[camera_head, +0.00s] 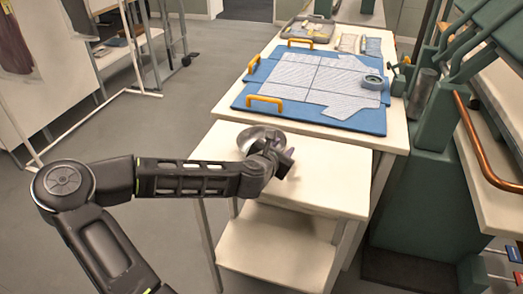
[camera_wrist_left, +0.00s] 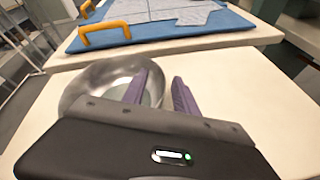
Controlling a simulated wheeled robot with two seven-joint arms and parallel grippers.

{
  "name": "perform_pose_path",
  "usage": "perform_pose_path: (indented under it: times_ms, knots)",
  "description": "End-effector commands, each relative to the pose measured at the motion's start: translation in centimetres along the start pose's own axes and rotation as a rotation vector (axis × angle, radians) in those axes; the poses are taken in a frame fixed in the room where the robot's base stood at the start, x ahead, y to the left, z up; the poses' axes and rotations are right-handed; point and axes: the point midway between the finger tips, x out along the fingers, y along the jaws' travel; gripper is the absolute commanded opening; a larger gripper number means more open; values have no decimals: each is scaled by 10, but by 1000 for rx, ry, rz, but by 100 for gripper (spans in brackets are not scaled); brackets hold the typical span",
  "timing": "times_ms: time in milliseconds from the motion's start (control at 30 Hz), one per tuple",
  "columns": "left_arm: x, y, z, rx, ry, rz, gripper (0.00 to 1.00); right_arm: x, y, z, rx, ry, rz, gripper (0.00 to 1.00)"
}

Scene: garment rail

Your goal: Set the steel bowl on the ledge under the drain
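In the left wrist view, the bowl (camera_wrist_left: 85,88) is behind and left of the purple fingers (camera_wrist_left: 166,80). The fingers are apart. One overlaps the bowl's right side and the other is to the right of its rim; I cannot tell whether either touches. My right gripper is not in view. I cannot pick out the drain for certain; a pale ledge (camera_head: 495,200) with a copper rail is at the right.
A blue board (camera_head: 375,122) with yellow handles, patterned cloth pieces and a tape roll (camera_head: 373,82) lies on the table behind the bowl. Green machinery (camera_head: 415,185) stands close on the right. A white rail frame (camera_head: 100,105) is at the left, with open floor between.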

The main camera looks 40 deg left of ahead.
Motion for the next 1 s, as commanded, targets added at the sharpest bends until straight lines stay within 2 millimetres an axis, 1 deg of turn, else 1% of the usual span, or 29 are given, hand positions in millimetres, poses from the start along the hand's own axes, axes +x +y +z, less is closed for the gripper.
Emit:
perform_pose_path:
  times_ms: [433,867,1000]
  knots:
    - [0,0,0,0,0,0,35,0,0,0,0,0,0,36]
    - [0,0,0,0,0,0,0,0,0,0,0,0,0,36]
    - [0,0,0,0,0,-1,0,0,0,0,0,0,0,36]
